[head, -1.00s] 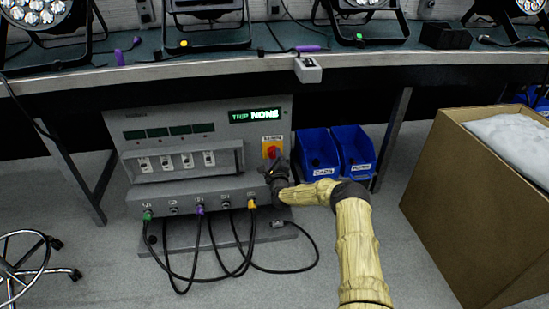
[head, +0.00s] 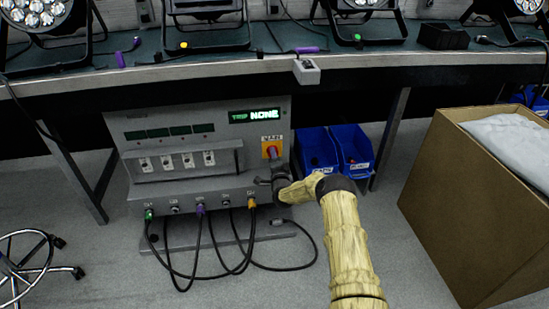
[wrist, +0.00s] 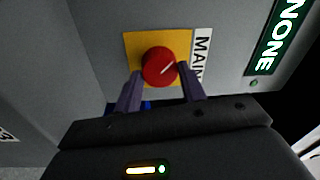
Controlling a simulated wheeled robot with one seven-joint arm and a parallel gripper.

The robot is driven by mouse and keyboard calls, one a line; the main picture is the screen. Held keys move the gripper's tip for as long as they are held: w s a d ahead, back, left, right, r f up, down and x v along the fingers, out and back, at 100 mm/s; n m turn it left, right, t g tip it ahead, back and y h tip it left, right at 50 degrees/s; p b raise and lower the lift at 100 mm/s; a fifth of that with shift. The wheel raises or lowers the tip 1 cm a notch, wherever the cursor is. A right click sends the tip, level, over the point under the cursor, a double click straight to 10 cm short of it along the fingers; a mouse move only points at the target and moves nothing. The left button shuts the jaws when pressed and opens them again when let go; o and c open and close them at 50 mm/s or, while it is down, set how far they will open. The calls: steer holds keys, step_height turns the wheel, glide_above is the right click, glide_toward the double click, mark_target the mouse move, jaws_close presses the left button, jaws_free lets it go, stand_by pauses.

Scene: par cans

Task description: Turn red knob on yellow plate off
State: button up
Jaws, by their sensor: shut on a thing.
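The red knob (wrist: 158,65) is round, with a white line slanting up to the right in the wrist view. It sits on the yellow plate (wrist: 132,42), beside a white label reading "MAIN". In the head view the knob (head: 272,151) and plate (head: 266,140) are on the right part of the grey power box's front. My gripper (wrist: 160,75) is shut on the knob, one dark finger at each side. In the head view my gripper (head: 273,176) shows just below the plate, its fingers hard to make out.
The grey box (head: 195,196) has a display reading "TRIP NONE", white switches and plugged cables along its lower ledge. Blue bins (head: 352,148) stand to its right. A cardboard box (head: 470,190) is at far right. The bench (head: 220,72) runs above.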

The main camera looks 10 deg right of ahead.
steer(key=shift+d+f, duration=0.1)
stand_by(0.3)
steer(key=o, duration=1)
steer(key=shift+c, duration=0.2)
steer(key=shift+s, duration=0.1)
steer(key=shift+s+p, duration=0.55)
steer(key=shift+s, duration=0.05)
steer(key=s+f+p, duration=0.1)
steer(key=s+p, duration=0.6)
steer(key=s, duration=0.9)
